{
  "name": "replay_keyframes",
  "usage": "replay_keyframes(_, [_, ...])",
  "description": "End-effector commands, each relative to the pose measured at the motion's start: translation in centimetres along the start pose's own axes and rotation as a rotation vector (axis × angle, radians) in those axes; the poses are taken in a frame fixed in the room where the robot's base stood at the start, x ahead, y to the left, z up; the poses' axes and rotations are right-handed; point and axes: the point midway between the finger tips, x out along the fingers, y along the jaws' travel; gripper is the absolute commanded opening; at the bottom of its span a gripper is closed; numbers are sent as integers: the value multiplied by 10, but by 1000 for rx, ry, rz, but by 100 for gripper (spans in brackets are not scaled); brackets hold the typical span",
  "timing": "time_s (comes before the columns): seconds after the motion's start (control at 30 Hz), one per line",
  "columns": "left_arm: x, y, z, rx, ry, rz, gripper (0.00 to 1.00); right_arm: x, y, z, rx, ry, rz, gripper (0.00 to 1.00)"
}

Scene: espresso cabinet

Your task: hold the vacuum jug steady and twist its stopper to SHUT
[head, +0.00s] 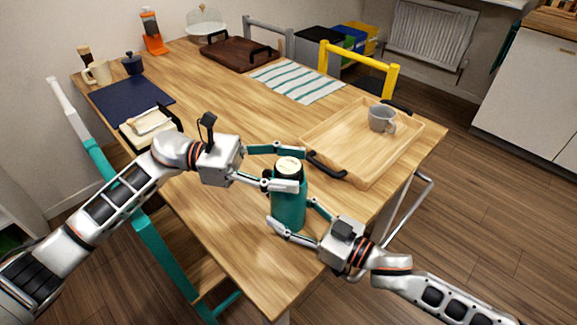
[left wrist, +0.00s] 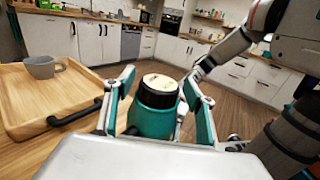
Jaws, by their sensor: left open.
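The teal vacuum jug (head: 288,205) stands upright on the wooden table near its front edge. Its black collar and pale round stopper (head: 288,165) are on top. The stopper also shows in the left wrist view (left wrist: 160,82), with small marks too blurred to read. My left gripper (head: 284,168) is open, with one finger on either side of the jug's top. In the left wrist view its teal-padded fingers (left wrist: 160,100) stand apart from the collar. My right gripper (head: 290,215) has its fingers around the jug's lower body; whether both touch it is hard to tell.
A light wooden tray (head: 345,150) with black handles lies right of the jug and holds a grey mug (head: 382,118). A striped cloth (head: 297,82), dark mat (head: 131,95) and brown tray (head: 232,55) lie farther back. A teal chair (head: 150,240) stands at the left edge.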

Motion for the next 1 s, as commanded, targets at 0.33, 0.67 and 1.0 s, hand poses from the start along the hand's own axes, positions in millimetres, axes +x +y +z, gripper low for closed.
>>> replay_keyframes(0.33, [1, 0, -1, 0, 0, 0, 32, 0, -1, 1, 2, -1, -1, 12])
replay_keyframes(0.67, [1, 1, -1, 0, 4, -36, 16, 0, -1, 1, 2, -1, -1, 12])
replay_keyframes(1.0, [1, 0, -1, 0, 2, -151, 16, 0, -1, 1, 2, -1, -1, 12])
